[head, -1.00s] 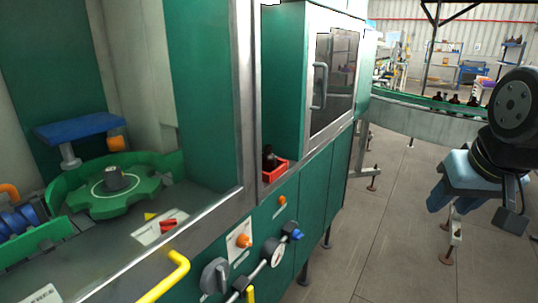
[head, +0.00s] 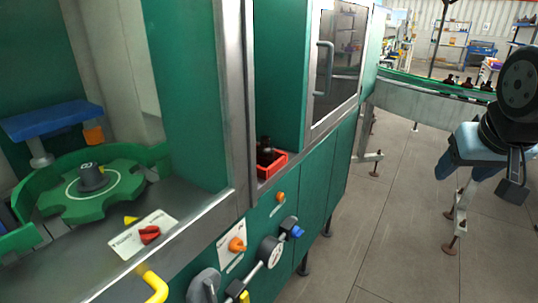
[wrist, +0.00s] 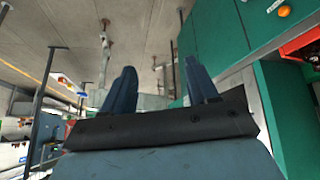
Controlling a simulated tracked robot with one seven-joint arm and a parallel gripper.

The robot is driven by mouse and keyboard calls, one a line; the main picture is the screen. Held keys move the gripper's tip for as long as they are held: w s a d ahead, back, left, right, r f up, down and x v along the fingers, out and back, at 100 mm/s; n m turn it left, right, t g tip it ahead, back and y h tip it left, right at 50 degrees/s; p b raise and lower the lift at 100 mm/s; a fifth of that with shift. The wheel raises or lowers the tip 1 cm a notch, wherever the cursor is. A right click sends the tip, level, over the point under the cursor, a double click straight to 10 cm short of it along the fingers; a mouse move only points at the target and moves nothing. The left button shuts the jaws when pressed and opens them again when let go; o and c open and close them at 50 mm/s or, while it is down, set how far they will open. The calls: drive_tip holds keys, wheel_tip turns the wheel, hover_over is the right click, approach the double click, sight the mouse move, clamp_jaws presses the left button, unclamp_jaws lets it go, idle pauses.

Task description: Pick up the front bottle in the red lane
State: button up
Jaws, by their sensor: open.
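A dark amber bottle (head: 265,152) stands in a small red lane (head: 277,166) set in an opening of the green machine, left of the picture's middle in the head view. I cannot tell how many bottles the lane holds. Part of the red lane also shows at the right edge of the wrist view (wrist: 301,43). My gripper (head: 478,180) hangs over the floor at the right, well apart from the lane. In the wrist view its two blue fingers (wrist: 162,88) stand apart with nothing between them.
A green star wheel (head: 92,190) lies at the left. A conveyor (head: 425,100) with several dark bottles runs behind at the right. The floor (head: 385,240) between is clear.

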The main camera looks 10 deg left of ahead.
sight(264, 141)
drive_tip(key=w+a+r+n+t+y, duration=0.1)
drive_tip(key=w+a+n+t+y, duration=0.3)
drive_tip(key=w, duration=0.6)
drive_tip(key=w+a+r+n+t+h, duration=0.1)
drive_tip(key=w+a+n+t, duration=0.1)
drive_tip(key=w+a, duration=0.6)
drive_tip(key=w+a+f+n+g+y, duration=0.1)
drive_tip(key=a+f+n+g+y, duration=0.1)
drive_tip(key=a, duration=0.7)
drive_tip(key=w+a+f+n+g+y, duration=0.2)
drive_tip(key=a+f+y, duration=0.2)
drive_tip(key=a, duration=0.6)
drive_tip(key=w+a+f+n+g+y, duration=0.1)
drive_tip(key=a+f+n+g+y, duration=0.2)
drive_tip(key=a, duration=0.6)
drive_tip(key=shift+w+a+f+y, duration=0.15)
drive_tip(key=shift+f+y, duration=0.1)
drive_tip(key=shift+f, duration=0.4)
drive_tip(key=shift+w+f+y, duration=0.15)
drive_tip(key=shift+f+y, duration=0.1)
drive_tip(key=shift+f, duration=0.4)
drive_tip(key=shift+c, duration=0.3)
drive_tip(key=c, duration=1)
